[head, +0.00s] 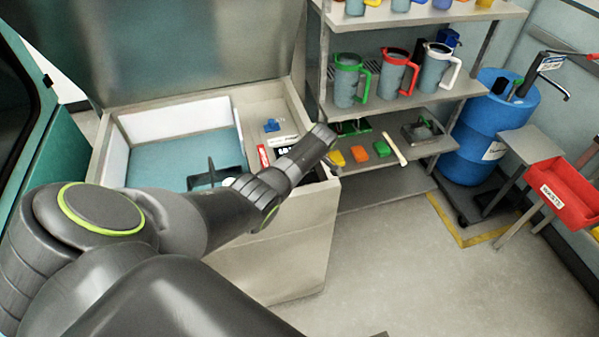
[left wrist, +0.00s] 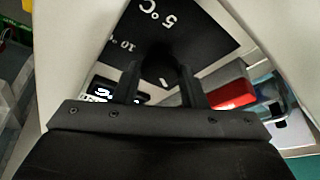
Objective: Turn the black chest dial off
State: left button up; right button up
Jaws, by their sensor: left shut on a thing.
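The chest (head: 295,235) is a pale box with its lid raised and a blue-green basin inside. In the left wrist view, the black dial (left wrist: 161,62) sits on a black panel (left wrist: 208,38) marked 5°C and 10. Its dark shape blends with the panel, so its pointer setting cannot be read. My left gripper (left wrist: 160,80) is shut on the dial, one finger on each side. In the head view my arm reaches across the chest to its right-hand control strip and hides the dial. My right gripper is not in view.
A red item (head: 263,156) and a blue item (head: 271,125) sit on the chest's right strip. A shelf rack (head: 440,98) with jugs stands close on the right. A blue drum (head: 495,130) and a red bin (head: 562,192) are farther right. The floor in front is clear.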

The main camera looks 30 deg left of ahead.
pick_arm(q)
jog(key=shift+w+n+g+b, duration=0.1)
jog(key=shift+n+g+b, duration=0.45)
jog(key=shift+n, duration=0.65)
jog(key=o, duration=1)
jog(key=shift+r, duration=0.15)
jog(key=shift+d+r, duration=0.15)
jog(key=shift+r, duration=0.1)
jog(key=b+v, duration=0.1)
jog(key=v, duration=1.5)
jog(key=shift+d+r, duration=0.1)
jog(key=shift+r, duration=0.25)
